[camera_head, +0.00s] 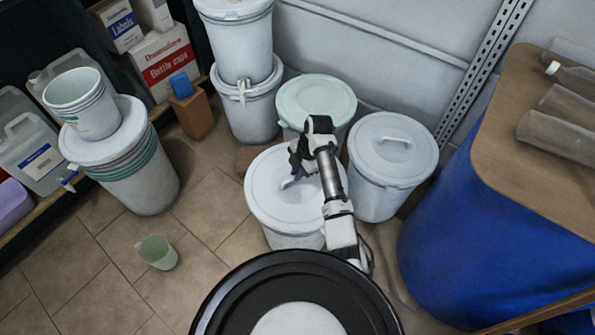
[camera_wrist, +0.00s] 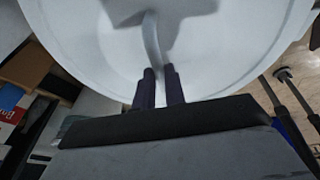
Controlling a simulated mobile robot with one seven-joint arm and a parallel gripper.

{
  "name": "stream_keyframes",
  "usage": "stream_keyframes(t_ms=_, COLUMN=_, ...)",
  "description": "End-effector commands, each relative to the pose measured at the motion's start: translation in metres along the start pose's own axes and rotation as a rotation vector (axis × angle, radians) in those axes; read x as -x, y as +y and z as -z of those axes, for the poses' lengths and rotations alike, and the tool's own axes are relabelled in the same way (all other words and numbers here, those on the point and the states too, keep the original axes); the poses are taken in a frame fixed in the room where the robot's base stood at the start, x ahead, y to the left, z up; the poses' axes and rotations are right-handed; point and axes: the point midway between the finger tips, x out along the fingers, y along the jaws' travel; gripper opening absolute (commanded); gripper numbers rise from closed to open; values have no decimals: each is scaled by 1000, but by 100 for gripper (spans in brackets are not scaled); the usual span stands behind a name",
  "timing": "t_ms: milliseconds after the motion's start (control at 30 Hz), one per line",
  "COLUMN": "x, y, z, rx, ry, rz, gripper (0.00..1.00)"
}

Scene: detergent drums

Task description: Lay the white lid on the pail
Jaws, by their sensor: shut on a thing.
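The white lid (camera_head: 268,205) is over the middle pail (camera_head: 293,241), covering its mouth in the head view. My gripper (camera_head: 291,181) is shut on the lid's raised handle. In the wrist view the two dark fingers (camera_wrist: 158,85) pinch the curved handle, and the lid's pale disc (camera_wrist: 90,50) fills most of the picture. Only a strip of the pail's wall shows below the lid's near edge. I cannot tell whether the lid rests on the rim or hangs just above it.
A pail with a pale green lid (camera_head: 316,98) stands behind, and a lidded pail (camera_head: 393,150) stands close on the right. Stacked pails (camera_head: 238,55) are at the back. A blue drum (camera_head: 480,230) is at right. A small cup (camera_head: 157,252) lies on the open floor at left.

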Motion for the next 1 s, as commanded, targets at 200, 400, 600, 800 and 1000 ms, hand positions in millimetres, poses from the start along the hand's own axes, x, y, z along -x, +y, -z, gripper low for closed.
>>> stream_keyframes(t_ms=200, x=0, y=0, z=0, rx=0, ry=0, rz=0, gripper=0)
stream_keyframes(t_ms=400, x=-3, y=0, z=0, rx=1, ry=0, rz=0, gripper=0)
stream_keyframes(t_ms=600, x=-6, y=0, z=-1, rx=1, ry=0, rz=0, gripper=0)
stream_keyframes(t_ms=800, x=-6, y=0, z=-1, rx=1, ry=0, rz=0, gripper=0)
stream_keyframes(t_ms=1000, x=-6, y=0, z=-1, rx=0, ry=0, rz=0, gripper=0)
